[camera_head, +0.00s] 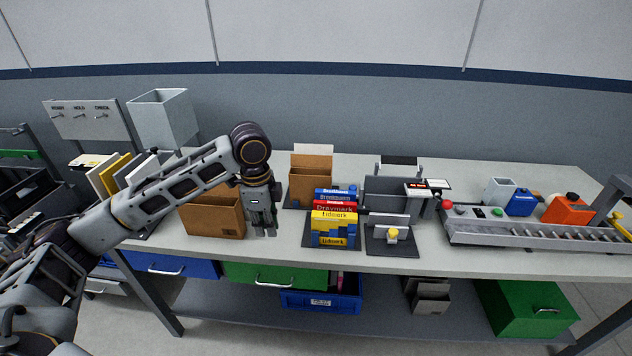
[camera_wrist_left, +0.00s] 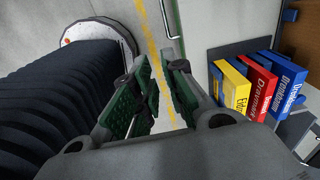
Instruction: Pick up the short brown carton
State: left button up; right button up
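A low, wide brown carton (camera_head: 213,214) stands near the front edge of the table, left of centre, its right side close to my left gripper. A second brown carton (camera_head: 311,187), with a raised flap, stands further back to the right. My left gripper (camera_head: 264,233) points down in front of the table, just right of the low carton. In the left wrist view its green-padded fingers (camera_wrist_left: 160,80) are apart with nothing between them. I cannot tell from the head view whether it touches the carton. My right gripper is in neither view.
Blue, red and yellow boxes (camera_head: 334,226) stand right of the gripper and also show in the left wrist view (camera_wrist_left: 262,84). A grey stand with a yellow knob (camera_head: 392,236) and a conveyor (camera_head: 530,233) lie further right. A grey bin (camera_head: 162,118) stands back left.

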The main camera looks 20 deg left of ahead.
aim_at(303, 182)
jog(key=i, duration=1.1)
